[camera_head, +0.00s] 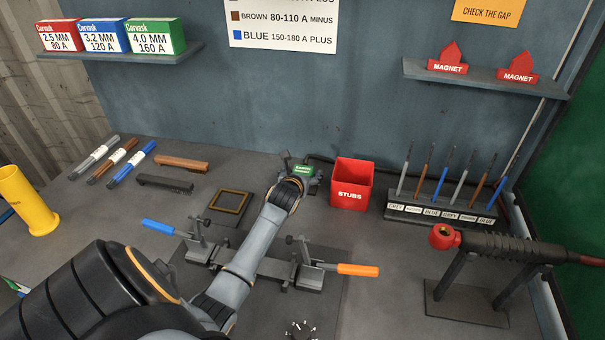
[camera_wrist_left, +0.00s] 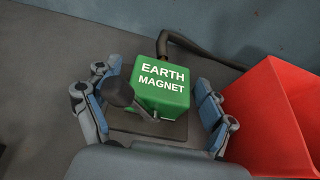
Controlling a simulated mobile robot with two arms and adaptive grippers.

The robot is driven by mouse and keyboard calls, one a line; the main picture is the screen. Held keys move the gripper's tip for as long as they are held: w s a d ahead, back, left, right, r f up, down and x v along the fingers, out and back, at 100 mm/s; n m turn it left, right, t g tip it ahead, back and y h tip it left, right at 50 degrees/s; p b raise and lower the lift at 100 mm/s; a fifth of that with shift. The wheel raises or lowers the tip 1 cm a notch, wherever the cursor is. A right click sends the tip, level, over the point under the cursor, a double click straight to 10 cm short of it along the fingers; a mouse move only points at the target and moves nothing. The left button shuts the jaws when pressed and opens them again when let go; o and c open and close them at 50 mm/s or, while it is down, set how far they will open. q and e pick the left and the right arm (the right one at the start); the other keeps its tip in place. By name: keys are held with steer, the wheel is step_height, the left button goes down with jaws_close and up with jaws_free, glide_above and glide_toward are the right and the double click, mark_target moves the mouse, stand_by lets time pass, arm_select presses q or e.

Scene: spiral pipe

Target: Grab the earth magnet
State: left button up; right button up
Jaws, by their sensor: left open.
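The earth magnet (camera_wrist_left: 160,85) is a green block with white lettering, on a dark base with a dark round knob in front of it. In the head view the earth magnet (camera_head: 304,171) stands at the back of the bench, left of the red bin. My left gripper (camera_wrist_left: 160,105) is open, with one finger on each side of the green block in the wrist view. Whether the fingers touch the block is unclear. In the head view my left gripper (camera_head: 297,175) partly covers the magnet. My right gripper is in neither view.
The red STUBS bin (camera_head: 351,184) stands close to the right of the magnet; it also shows in the wrist view (camera_wrist_left: 268,122). A dark cable (camera_head: 327,160) runs behind the magnet. Clamps with a blue handle (camera_head: 158,226) and an orange handle (camera_head: 357,270) flank my forearm.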

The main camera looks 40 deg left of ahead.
arm_select(q)
steer(key=shift+c, duration=0.4)
jaws_close()
steer(key=shift+r, duration=0.15)
steer(key=shift+w+r, duration=0.1)
